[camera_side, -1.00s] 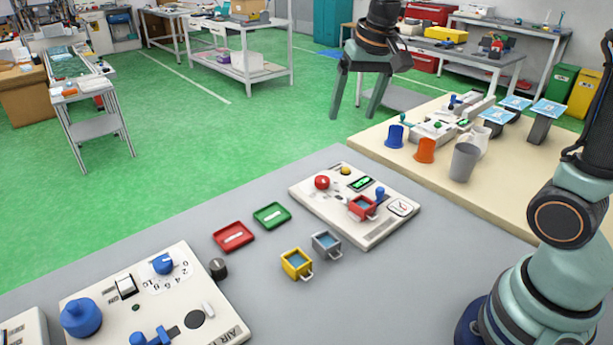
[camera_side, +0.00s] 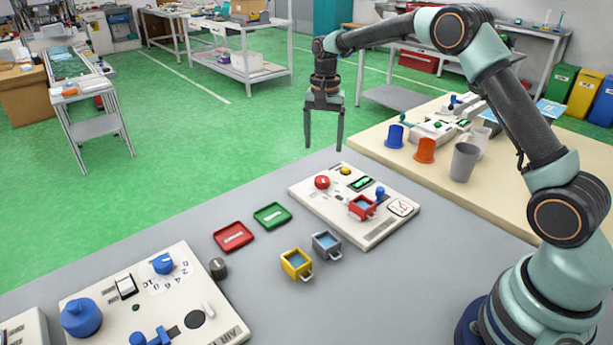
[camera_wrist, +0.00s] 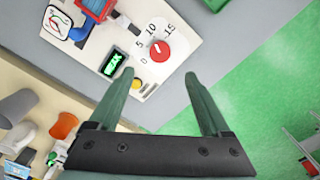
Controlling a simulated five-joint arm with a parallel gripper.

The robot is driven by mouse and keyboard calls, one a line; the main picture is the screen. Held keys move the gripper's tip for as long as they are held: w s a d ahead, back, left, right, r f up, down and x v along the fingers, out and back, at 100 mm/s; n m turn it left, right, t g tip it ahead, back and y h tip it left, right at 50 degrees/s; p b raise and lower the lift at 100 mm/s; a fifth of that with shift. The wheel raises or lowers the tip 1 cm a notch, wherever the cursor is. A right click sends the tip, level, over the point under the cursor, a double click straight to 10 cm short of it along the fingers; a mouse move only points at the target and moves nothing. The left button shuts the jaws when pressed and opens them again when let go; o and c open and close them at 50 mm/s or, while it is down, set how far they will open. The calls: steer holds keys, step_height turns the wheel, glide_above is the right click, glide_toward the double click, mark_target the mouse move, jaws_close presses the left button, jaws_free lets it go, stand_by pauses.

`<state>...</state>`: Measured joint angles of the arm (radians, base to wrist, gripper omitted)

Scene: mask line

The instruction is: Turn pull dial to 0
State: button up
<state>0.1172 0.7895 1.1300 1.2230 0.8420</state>
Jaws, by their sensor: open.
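A red dial (camera_side: 322,182) stands at the far left corner of the right-hand panel (camera_side: 380,232). In the wrist view this red dial (camera_wrist: 160,50) has a printed scale of 0, 5, 10 and 15 around it. A small pale mark shows on it, but I cannot tell exactly where it points. I see no readable "pull" label. My gripper (camera_side: 323,148) is open and empty, above and apart from the panel's far left edge. In the wrist view the fingertips (camera_wrist: 159,73) are spread, with the dial just beyond the gap between them.
A blue numbered dial (camera_side: 163,263) is on the left panel.

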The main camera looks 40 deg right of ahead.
mark_target(322, 179)
step_height(322, 179, down, 10)
steer(key=shift+f, duration=0.25)
steer(key=shift+c, duration=0.4)
jaws_close()
